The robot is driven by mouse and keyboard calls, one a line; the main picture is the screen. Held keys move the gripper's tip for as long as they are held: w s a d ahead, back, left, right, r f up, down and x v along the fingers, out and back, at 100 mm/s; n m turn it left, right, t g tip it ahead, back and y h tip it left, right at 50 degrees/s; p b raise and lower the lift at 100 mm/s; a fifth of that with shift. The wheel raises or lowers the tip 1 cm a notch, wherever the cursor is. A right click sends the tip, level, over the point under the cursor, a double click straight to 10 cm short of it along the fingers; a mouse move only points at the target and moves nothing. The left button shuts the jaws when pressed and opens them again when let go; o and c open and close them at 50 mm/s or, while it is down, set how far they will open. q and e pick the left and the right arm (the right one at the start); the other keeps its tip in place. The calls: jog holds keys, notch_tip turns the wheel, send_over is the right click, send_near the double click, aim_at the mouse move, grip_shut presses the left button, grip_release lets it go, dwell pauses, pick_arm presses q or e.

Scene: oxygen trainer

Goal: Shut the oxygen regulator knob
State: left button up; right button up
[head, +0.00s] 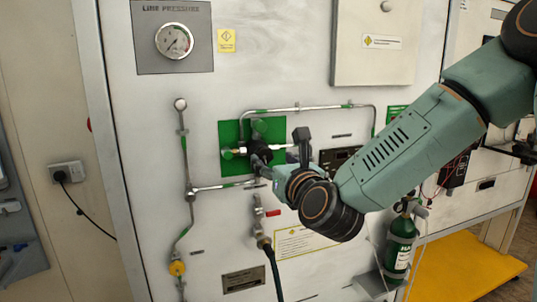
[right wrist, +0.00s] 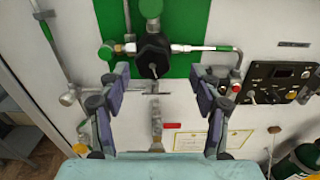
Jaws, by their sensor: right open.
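The oxygen regulator knob (right wrist: 153,52), a black lobed knob, sits on a green backing plate (right wrist: 182,22) on the panel. In the right wrist view it is just beyond and between the fingertips of my right gripper (right wrist: 159,73), which is open and empty. The fingers stand to either side with a gap to the knob; I cannot tell the depth exactly. In the head view my right gripper (head: 262,163) reaches to the lower right of the green plate (head: 232,131) and hides most of the knob. My left gripper is not in view.
Metal pipes (head: 300,107) run around the green plate. A pressure gauge (head: 174,41) is at the upper left. A black hose (head: 273,272) hangs below. A green cylinder (head: 400,246) stands at the lower right. A black control box (right wrist: 272,80) is right of the knob.

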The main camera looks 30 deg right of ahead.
aim_at(268, 156)
jog(key=w, duration=0.2)
jog(key=w+a, duration=0.1)
jog(key=shift+a+r, duration=0.1)
jog(key=shift+r, duration=0.15)
jog(key=shift+w+d, duration=0.1)
jog(key=shift+d, duration=0.1)
jog(key=shift+d+f, duration=0.25)
jog(key=shift+d, duration=0.45)
jog(key=shift+a+r, duration=0.2)
jog(key=shift+a, duration=0.5)
jog(key=c, duration=0.4)
jog(key=shift+c, duration=0.7)
jog(key=shift+d+f, duration=0.1)
jog(key=shift+d, duration=0.35)
jog(key=c, duration=0.3)
jog(key=shift+a, duration=0.15)
jog(key=c, duration=0.3)
